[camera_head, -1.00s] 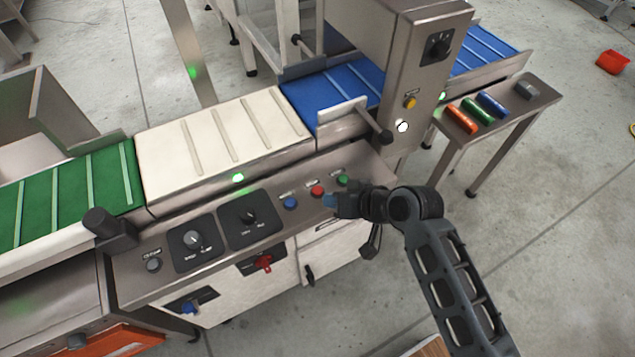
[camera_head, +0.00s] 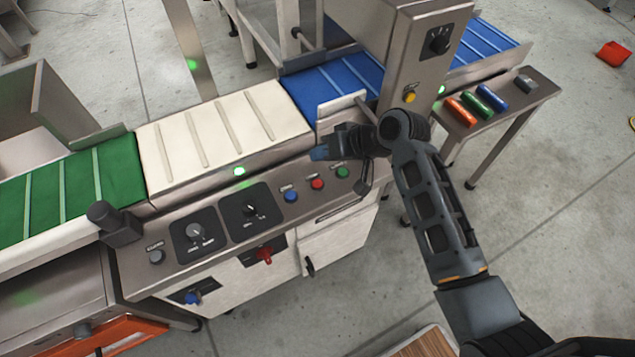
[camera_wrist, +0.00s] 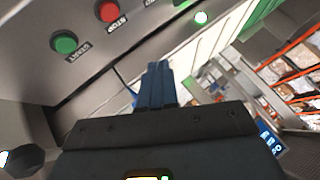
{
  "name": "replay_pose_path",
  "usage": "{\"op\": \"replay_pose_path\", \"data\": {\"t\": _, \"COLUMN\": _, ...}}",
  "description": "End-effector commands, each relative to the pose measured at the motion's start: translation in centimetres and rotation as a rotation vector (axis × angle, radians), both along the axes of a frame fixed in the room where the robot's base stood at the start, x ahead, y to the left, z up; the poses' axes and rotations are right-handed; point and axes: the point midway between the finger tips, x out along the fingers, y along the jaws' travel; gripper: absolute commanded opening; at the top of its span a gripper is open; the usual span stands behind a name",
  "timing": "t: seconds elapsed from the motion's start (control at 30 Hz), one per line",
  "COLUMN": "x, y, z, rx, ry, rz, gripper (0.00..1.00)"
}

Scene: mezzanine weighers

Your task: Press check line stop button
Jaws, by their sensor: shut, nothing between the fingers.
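The red stop button (camera_head: 317,184) sits on the grey control panel between a blue button (camera_head: 291,196) and a green button (camera_head: 343,172). In the wrist view the red button (camera_wrist: 107,12) carries a STOP label, and the green button (camera_wrist: 64,42) beside it carries a START label. My gripper (camera_head: 318,153) is shut and empty. Its blue fingertips are above and behind the button row in the head view, apart from the red button. The fingertips (camera_wrist: 157,75) also show in the wrist view, pointing past the buttons toward the belt.
A white belt (camera_head: 222,140) and a blue belt (camera_head: 335,85) run behind the panel. Two dials (camera_head: 250,208) and a red switch (camera_head: 265,255) are on the machine. A side table (camera_head: 535,85) with coloured cylinders stands at the right. A yellow button (camera_head: 410,97) is on the column.

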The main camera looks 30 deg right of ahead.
Motion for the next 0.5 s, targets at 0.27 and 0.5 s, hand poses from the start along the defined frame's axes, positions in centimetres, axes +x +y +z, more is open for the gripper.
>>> {"op": "replay_pose_path", "data": {"t": 0.27, "x": 0.0, "y": 0.0, "z": -3.7, "rx": 0.001, "ry": 0.001, "rz": 0.000, "gripper": 0.00}}
{"op": "replay_pose_path", "data": {"t": 0.5, "x": 0.0, "y": 0.0, "z": -6.6, "rx": 0.001, "ry": 0.001, "rz": 0.000, "gripper": 0.00}}
